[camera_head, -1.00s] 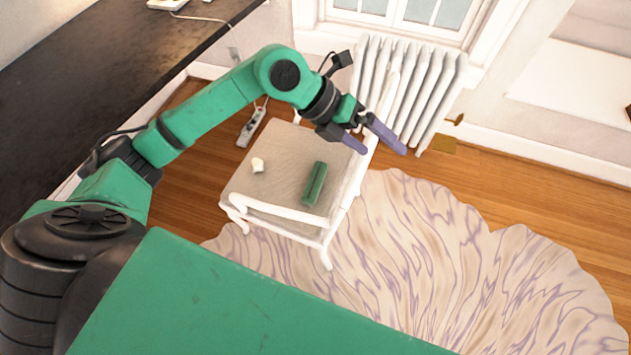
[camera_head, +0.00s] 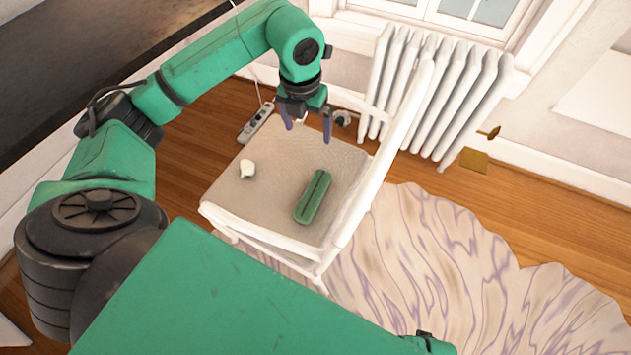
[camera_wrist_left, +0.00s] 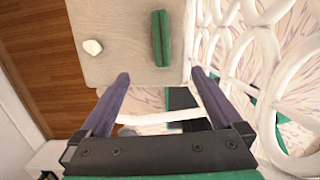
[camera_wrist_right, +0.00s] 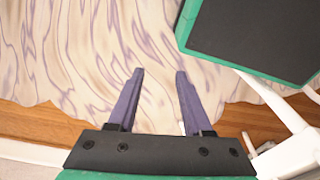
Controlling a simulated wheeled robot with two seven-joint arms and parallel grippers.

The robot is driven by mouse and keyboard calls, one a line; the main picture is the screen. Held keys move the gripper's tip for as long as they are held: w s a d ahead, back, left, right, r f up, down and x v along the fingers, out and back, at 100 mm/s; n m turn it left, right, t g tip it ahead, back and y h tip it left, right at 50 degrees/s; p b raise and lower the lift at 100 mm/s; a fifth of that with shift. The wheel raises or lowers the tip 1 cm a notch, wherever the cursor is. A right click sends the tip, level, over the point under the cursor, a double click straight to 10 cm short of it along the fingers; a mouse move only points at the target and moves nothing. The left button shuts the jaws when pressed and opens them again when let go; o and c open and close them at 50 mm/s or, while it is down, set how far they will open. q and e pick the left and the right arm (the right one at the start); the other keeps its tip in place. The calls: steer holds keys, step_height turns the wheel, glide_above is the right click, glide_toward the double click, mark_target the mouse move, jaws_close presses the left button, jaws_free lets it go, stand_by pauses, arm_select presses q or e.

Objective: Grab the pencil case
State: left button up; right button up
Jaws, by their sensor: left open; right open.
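The green pencil case (camera_head: 313,197) lies on the grey-brown seat of a white chair (camera_head: 235,195). My left gripper (camera_head: 308,136) is open with purple fingers pointing down, above the back part of the seat and apart from the case. Nothing is between its fingers in the left wrist view (camera_wrist_left: 160,78). My right gripper (camera_wrist_right: 160,72) is open and empty over the patterned rug; it is not clearly seen in the head view.
A small white object (camera_head: 247,169) lies on the seat left of the case. The chair's white back (camera_head: 385,150) rises on the right. A radiator (camera_head: 435,95) stands behind. A power strip (camera_head: 256,123) lies on the floor, and a rug (camera_head: 440,260) spreads at right.

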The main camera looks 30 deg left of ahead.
arm_select(q)
step_height(320, 180, down, 13)
steer(key=b, duration=1.1)
arm_select(e)
steer(key=w+a+f, duration=0.1)
steer(key=w+f, duration=0.4)
steer(key=f, duration=0.2)
arm_select(q)
steer(key=b, duration=0.6)
glide_toward(313, 192)
steer(key=f, duration=0.3)
steer(key=f+b, duration=0.1)
steer(key=f, duration=0.2)
steer(key=w+f+b, duration=0.1)
steer(key=f, duration=0.2)
steer(key=shift+f, duration=0.35)
steer(key=shift+w+f, duration=0.15)
steer(key=shift+f, duration=0.15)
steer(key=shift+r, duration=0.1)
steer(key=c, duration=1.5)
arm_select(e)
steer(key=w+a+r, duration=0.2)
steer(key=w+r, duration=0.1)
steer(key=r, duration=0.4)
steer(key=shift+r+y, duration=0.3)
steer(key=shift+r, duration=0.05)
arm_select(q)
steer(key=shift+o, duration=0.2)
arm_select(e)
steer(key=shift+a, duration=0.1)
